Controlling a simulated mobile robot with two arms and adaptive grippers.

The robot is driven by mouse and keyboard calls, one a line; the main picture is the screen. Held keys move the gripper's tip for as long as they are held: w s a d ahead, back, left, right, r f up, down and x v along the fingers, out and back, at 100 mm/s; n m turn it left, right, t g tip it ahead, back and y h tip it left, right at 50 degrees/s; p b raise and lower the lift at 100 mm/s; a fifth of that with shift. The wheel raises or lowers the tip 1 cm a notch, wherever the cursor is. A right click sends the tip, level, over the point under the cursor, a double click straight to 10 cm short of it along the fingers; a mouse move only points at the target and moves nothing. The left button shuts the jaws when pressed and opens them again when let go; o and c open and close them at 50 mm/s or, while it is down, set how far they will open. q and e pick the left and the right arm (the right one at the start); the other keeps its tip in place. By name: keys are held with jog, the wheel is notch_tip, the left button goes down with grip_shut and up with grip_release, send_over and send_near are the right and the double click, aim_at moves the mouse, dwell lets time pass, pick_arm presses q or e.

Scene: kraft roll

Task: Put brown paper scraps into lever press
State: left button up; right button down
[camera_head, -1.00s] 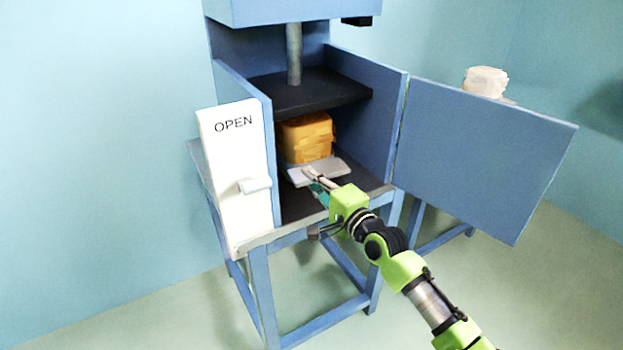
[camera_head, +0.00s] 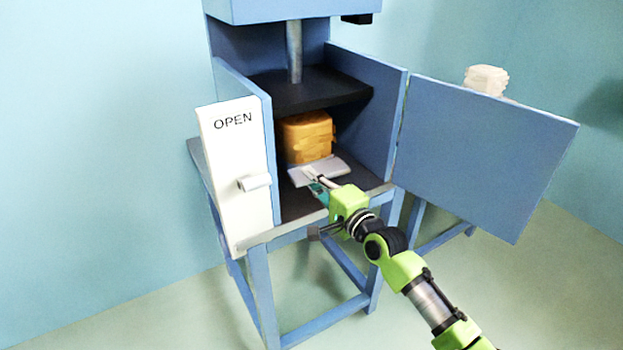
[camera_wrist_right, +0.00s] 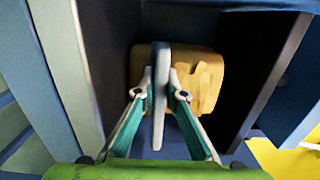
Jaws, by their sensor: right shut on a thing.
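The brown paper scraps (camera_head: 308,138) form a yellow-brown block inside the open blue lever press (camera_head: 363,118), on its dark floor under the black pressing plate (camera_head: 305,92). The block also shows in the right wrist view (camera_wrist_right: 204,84). My right gripper (camera_head: 317,179) reaches in through the front opening. It is shut on a flat grey plate (camera_head: 331,165), which stands edge-on between the fingers in the wrist view (camera_wrist_right: 159,110). The plate is in front of the scraps; I cannot tell if they touch. My left gripper is not in view.
The press door (camera_head: 485,160) is swung wide open to the right. A white panel marked OPEN (camera_head: 232,170) with a handle stands at the left of the opening. A pale stack (camera_head: 487,80) shows behind the door.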

jog(key=c, duration=2)
grip_release()
jog(key=shift+s+f, duration=0.1)
